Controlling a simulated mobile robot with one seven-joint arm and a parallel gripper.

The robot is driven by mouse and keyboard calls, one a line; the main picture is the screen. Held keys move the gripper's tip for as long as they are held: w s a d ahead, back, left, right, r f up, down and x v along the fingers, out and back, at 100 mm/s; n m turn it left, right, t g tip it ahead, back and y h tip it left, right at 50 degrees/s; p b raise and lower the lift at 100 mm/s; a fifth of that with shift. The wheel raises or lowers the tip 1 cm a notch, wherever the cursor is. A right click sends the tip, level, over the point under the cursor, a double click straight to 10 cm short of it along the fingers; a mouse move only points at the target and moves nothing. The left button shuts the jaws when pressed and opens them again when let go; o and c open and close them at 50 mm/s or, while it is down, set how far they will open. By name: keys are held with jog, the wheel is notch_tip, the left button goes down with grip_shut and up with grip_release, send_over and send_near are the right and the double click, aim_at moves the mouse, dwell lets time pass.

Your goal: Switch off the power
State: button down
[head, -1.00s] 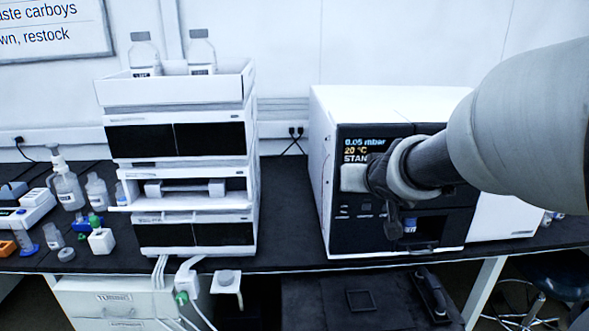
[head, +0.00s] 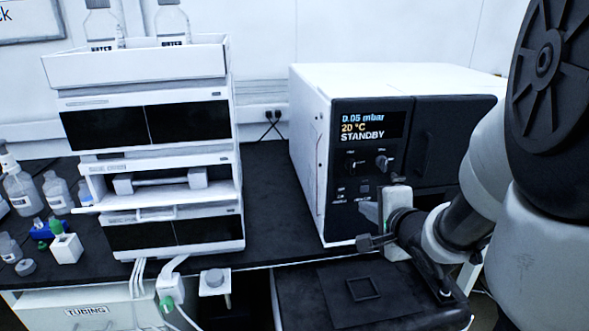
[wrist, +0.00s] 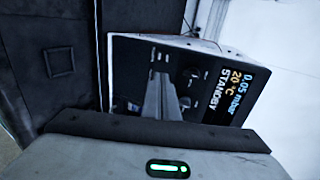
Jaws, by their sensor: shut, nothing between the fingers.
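A white instrument (head: 305,130) with a black front panel (head: 350,215) stands on the bench. Its display (head: 366,125) reads 0.05 mbar, 20 °C, STANDBY, and shows sideways in the wrist view (wrist: 225,95). Below it are two knobs (head: 383,163) and small buttons (head: 340,190). I cannot tell which control is the power switch. My gripper (head: 368,211) is in front of the panel's lower part, below the knobs. In the wrist view its grey fingers (wrist: 160,85) are together and empty, pointing at the panel beside the small buttons (wrist: 161,56). Contact cannot be told. The gripper hides the panel's lower right.
A stack of white modules (head: 150,90) with bottles on top stands to the left. Small bottles (head: 22,190) are at far left. Bare black bench (head: 270,190) lies between stack and instrument. A black case or surface (head: 340,300) is below the bench front.

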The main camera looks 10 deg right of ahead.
jog(key=shift+w+r, duration=0.1)
send_near(343, 188)
notch_tip(343, 188, down, 4)
jog(key=w, duration=0.2)
jog(key=w+r, duration=0.1)
jog(key=w, duration=0.1)
jog(key=shift+w+a, duration=0.1)
jog(key=shift+w, duration=0.25)
jog(key=shift+w+r, duration=0.1)
jog(key=shift+w, duration=0.3)
